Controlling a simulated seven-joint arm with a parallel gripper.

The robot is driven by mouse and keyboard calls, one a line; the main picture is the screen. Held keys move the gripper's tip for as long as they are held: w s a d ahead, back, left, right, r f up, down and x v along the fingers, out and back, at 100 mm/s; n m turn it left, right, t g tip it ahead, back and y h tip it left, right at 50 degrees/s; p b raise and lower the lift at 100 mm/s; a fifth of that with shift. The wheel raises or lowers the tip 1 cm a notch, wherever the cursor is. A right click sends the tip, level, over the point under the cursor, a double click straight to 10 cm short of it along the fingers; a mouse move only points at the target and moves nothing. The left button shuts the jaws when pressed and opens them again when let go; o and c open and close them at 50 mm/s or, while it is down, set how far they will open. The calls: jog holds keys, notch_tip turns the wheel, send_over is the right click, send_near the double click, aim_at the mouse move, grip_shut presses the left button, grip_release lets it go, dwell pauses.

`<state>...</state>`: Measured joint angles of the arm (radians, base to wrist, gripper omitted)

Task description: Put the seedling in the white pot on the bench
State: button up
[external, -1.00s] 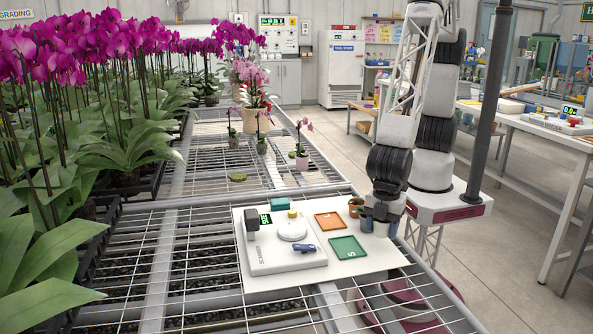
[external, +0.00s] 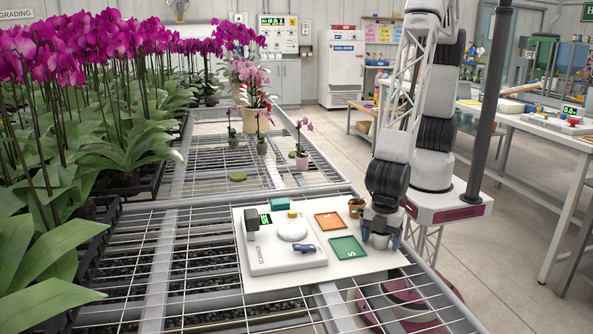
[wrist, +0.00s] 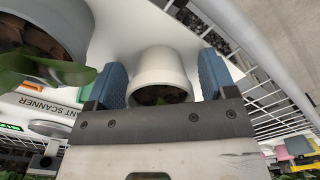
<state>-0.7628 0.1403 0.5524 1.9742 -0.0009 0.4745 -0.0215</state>
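The white pot (wrist: 160,68) stands between my gripper's two blue fingers in the wrist view, with dark brown filling and a hint of green inside; my gripper's body hides part of its mouth. My gripper (external: 381,237) is open and low over the right end of the white board, with the fingers astride the pot. A narrow gap shows on the right finger's side in the wrist view (wrist: 163,83). The white pot also shows small between the fingers in the external view (external: 380,241). Whether a whole seedling stands in it is hidden.
A second pot with green leaves (external: 356,207) stands close by my gripper. The white board (external: 300,277) carries a scanner (external: 285,252), an orange square (external: 330,221) and a green square (external: 347,247). The wire-mesh bench (external: 200,270) is clear left of the board; orchids crowd the far left.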

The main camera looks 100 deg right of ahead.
jog(key=shift+r, duration=0.2)
notch_tip(320, 180, up, 12)
dwell(0.9)
dwell(0.7)
jog(key=d+r+m+t, duration=0.1)
jog(key=d+r+m, duration=0.1)
jog(key=d+r, duration=0.8)
jog(key=d+r+m, duration=0.2)
jog(key=d+r, duration=0.5)
jog(key=d, duration=0.8)
jog(key=s+d+r+m, duration=0.2)
jog(key=s+d+r, duration=0.1)
jog(key=s+d, duration=0.5)
jog(key=s+d+r+m+t, duration=0.1)
jog(key=s+d+r+m, duration=0.2)
jog(key=s+d, duration=0.5)
jog(key=d, duration=0.3)
jog(key=shift+r+t, duration=0.3)
jog(key=shift+r, duration=0.1)
